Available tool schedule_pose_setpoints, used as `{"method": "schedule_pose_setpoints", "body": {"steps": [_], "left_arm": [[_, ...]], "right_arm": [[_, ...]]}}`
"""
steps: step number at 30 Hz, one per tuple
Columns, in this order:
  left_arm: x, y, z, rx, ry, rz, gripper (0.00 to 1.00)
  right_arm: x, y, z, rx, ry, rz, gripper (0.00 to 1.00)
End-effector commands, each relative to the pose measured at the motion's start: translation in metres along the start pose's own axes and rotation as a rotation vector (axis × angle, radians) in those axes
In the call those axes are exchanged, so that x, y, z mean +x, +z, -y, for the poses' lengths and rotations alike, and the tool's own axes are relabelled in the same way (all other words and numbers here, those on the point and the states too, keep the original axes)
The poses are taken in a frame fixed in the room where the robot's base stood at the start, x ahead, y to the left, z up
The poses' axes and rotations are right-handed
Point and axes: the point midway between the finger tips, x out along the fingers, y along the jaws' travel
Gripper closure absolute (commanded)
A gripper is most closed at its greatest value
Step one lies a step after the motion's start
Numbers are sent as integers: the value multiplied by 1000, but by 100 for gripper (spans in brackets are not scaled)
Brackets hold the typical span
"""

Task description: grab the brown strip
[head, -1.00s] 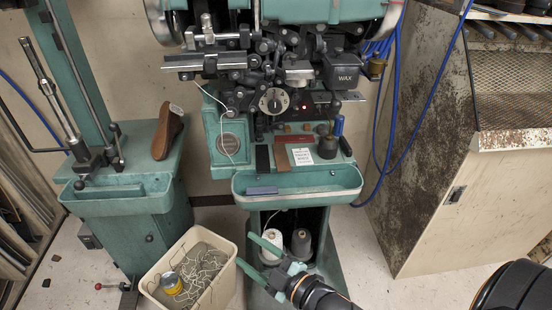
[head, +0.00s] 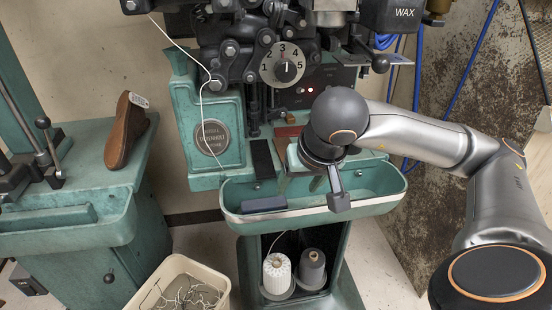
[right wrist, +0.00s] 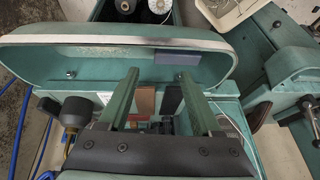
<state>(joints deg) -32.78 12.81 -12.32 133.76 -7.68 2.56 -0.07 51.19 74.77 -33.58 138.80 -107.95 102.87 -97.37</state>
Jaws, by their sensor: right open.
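The brown strip (head: 281,149) lies on the green machine's ledge, just right of a black strip (head: 262,158). My right wrist partly covers it in the head view. In the right wrist view, the brown strip (right wrist: 146,101) shows between the two green fingers of my right gripper (right wrist: 159,71), nearer the left finger. The gripper is open and empty, over the ledge. The black strip (right wrist: 173,98) also shows between the fingers, nearer the right one. I cannot tell the height of the fingertips above the strip. My left gripper is not in view.
A green trough (head: 375,190) with a grey-blue block (head: 264,204) fronts the ledge. Thread cones (head: 277,272) stand below. The machine head with its numbered dial (head: 288,64) overhangs the ledge. A brown shoe piece (head: 124,132) stands on the left stand.

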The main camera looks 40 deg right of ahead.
Motion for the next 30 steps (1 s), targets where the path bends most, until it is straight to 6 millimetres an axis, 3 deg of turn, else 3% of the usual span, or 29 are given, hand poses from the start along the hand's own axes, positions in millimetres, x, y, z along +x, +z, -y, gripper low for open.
{"method": "schedule_pose_setpoints", "body": {"steps": [4, 21, 30], "left_arm": [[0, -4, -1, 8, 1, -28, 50], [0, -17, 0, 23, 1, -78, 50], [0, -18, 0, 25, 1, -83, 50]], "right_arm": [[-4, -17, -20, -27, 74, -82, 34], [36, -104, -20, -26, 74, -82, 34], [44, -122, -20, -27, 75, -82, 34]]}}
